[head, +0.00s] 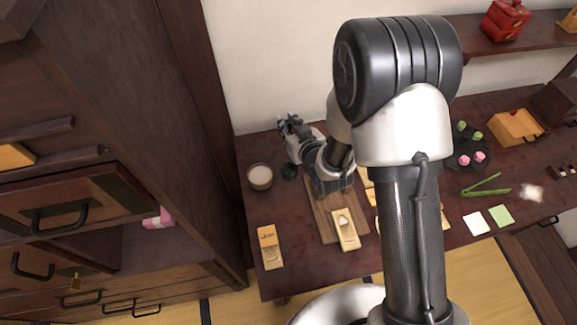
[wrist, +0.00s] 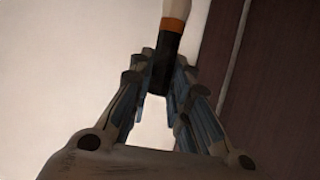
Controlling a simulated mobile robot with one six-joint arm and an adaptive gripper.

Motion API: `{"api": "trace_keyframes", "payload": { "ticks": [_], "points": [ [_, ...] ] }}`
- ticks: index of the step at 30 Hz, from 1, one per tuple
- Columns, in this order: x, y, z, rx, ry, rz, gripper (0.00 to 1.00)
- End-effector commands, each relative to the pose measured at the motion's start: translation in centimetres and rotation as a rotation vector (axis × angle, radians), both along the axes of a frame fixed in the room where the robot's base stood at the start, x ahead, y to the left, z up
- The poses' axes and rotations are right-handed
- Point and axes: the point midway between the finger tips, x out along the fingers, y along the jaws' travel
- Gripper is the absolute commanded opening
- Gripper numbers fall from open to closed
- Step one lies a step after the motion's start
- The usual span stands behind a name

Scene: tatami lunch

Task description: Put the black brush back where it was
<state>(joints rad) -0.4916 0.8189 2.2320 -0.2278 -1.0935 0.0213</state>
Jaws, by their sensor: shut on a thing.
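My gripper (wrist: 160,68) is shut on the black brush (wrist: 165,52) in the wrist view. The brush has a black part between the fingers, an orange band above it and a pale end cut off by the top edge. In the head view my gripper (head: 289,124) is at the far left of the dark table, close to the white wall. The brush cannot be made out there.
Below my gripper on the table (head: 248,207) stand a bowl of white contents (head: 260,177) and a small dark cup (head: 288,172). A cutting board (head: 322,212) lies beside them under my arm. A tall dark cabinet (head: 130,110) borders the left.

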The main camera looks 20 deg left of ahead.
Motion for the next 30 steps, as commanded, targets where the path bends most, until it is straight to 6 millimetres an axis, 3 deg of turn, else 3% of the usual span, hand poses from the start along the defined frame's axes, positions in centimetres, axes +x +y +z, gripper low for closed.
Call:
{"api": "trace_keyframes", "payload": {
  "ticks": [3,12,23,30],
  "points": [
    [-0.1,-0.1,-4.0,-0.003,0.007,-0.001,0.00],
    [-0.1,-0.1,-11.5,-0.001,0.004,-0.002,0.00],
    [0.0,-0.1,-14.9,0.000,0.002,-0.003,0.00],
    [0.0,-0.1,-18.2,0.000,0.002,-0.003,0.00]
  ]
}}
